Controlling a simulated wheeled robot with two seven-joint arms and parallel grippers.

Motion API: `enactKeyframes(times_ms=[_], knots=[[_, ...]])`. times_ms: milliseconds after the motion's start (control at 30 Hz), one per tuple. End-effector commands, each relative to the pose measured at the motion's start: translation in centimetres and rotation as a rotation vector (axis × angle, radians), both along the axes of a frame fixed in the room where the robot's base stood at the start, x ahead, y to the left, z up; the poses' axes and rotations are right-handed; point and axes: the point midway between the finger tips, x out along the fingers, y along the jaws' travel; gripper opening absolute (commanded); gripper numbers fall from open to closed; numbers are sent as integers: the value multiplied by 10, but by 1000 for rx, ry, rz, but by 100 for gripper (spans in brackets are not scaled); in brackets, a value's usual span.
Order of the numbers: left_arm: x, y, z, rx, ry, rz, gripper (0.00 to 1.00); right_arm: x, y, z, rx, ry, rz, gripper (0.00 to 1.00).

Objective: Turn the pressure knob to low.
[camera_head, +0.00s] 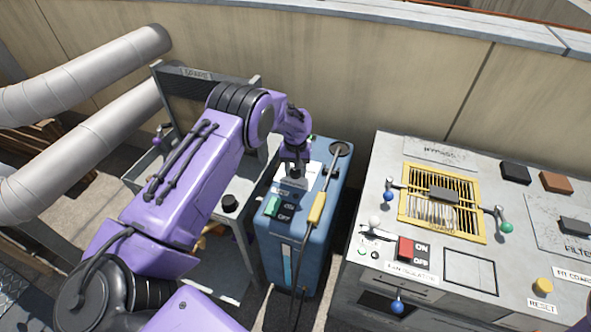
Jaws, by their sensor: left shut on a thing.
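My left arm comes in from the left, and its gripper (293,174) points down onto the white dial plate (312,172) on top of the blue unit (318,237). The gripper is shut on a small dark knob there, which appears to be the pressure knob. The fingers and wrist hide most of the knob, so its pointer and setting cannot be read. My right gripper is not in view.
A hose wand with a yellow grip (317,208) lies across the blue unit's right side. A green and black switch (278,208) is at its front. The grey control bench (365,215) stands to the right. Silver ducts (85,75) run at left.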

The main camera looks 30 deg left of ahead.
Motion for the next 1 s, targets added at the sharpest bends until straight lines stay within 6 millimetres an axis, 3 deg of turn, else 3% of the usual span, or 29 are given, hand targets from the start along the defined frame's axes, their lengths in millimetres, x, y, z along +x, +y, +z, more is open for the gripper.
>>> enactKeyframes(times_ms=[67,100,167,533,833,1000], knots=[[2,1,2,1,-5,3,13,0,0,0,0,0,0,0],[2,1,2,1,-5,3,50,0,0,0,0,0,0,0],[1,0,1,0,-4,2,69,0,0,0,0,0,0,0],[2,0,9,0,-6,1,69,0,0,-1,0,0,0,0],[2,0,76,1,-8,1,69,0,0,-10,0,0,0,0],[1,0,101,0,-4,2,69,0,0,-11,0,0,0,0]])
